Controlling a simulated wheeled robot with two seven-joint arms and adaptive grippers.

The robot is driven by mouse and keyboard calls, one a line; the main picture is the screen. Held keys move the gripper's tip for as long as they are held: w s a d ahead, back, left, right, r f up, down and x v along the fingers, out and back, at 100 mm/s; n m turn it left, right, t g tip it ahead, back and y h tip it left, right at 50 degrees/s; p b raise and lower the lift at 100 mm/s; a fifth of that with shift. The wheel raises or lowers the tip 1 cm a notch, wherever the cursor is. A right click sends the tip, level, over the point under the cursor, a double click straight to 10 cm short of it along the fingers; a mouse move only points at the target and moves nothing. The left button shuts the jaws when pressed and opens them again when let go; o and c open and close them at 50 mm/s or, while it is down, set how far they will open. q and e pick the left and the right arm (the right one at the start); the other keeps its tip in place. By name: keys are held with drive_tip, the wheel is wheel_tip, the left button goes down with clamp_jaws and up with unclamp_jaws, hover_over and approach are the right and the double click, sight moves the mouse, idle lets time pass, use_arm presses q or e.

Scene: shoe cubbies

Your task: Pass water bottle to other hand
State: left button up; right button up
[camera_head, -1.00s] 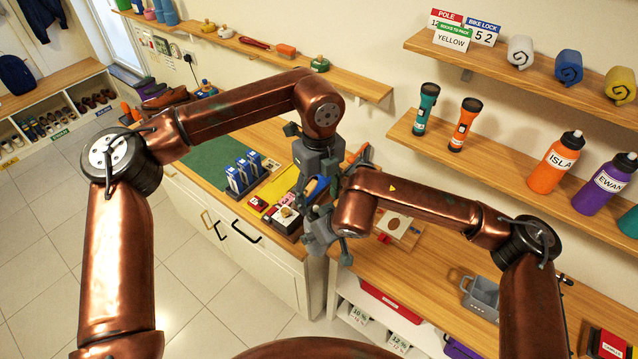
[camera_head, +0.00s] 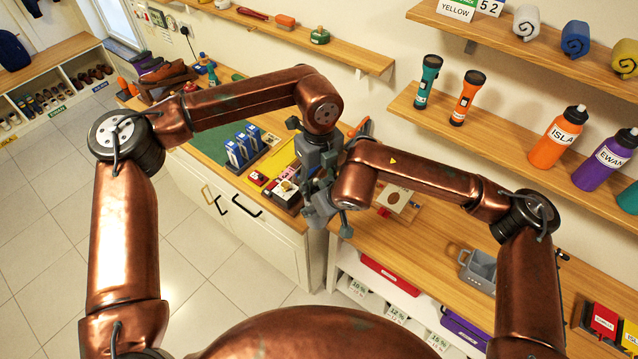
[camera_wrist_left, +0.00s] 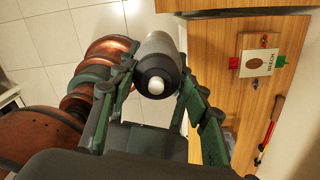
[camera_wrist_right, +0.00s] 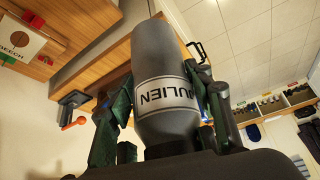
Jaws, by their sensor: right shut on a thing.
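The water bottle is grey with a white label reading JULIEN. In the right wrist view the bottle (camera_wrist_right: 165,85) lies between the fingers of my right gripper (camera_wrist_right: 160,85), which is shut on it. In the left wrist view the bottle's dark end with a pale round tip (camera_wrist_left: 157,75) faces the camera. The fingers of my left gripper (camera_wrist_left: 158,80) stand open on either side of that end. In the head view my left gripper (camera_head: 322,172) and right gripper (camera_head: 320,203) meet closely, and the bottle is mostly hidden among them.
The wooden counter (camera_head: 425,250) lies below and behind the grippers, with a grey bin (camera_head: 480,270) on it. A wall shelf at right holds an orange bottle (camera_head: 557,140), a purple bottle (camera_head: 603,163) and two torches. Open floor (camera_head: 200,285) lies at left.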

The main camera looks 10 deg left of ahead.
use_arm(q)
drive_tip(key=shift+d+r, duration=0.1)
drive_tip(key=shift+d, duration=0.05)
clamp_jaws()
use_arm(e)
drive_tip(key=shift+s+a+r, duration=0.15)
drive_tip(key=shift+a, duration=0.1)
drive_tip(key=o, duration=1.7)
drive_tip(key=shift+o, duration=0.2)
drive_tip(key=shift+d, duration=0.15)
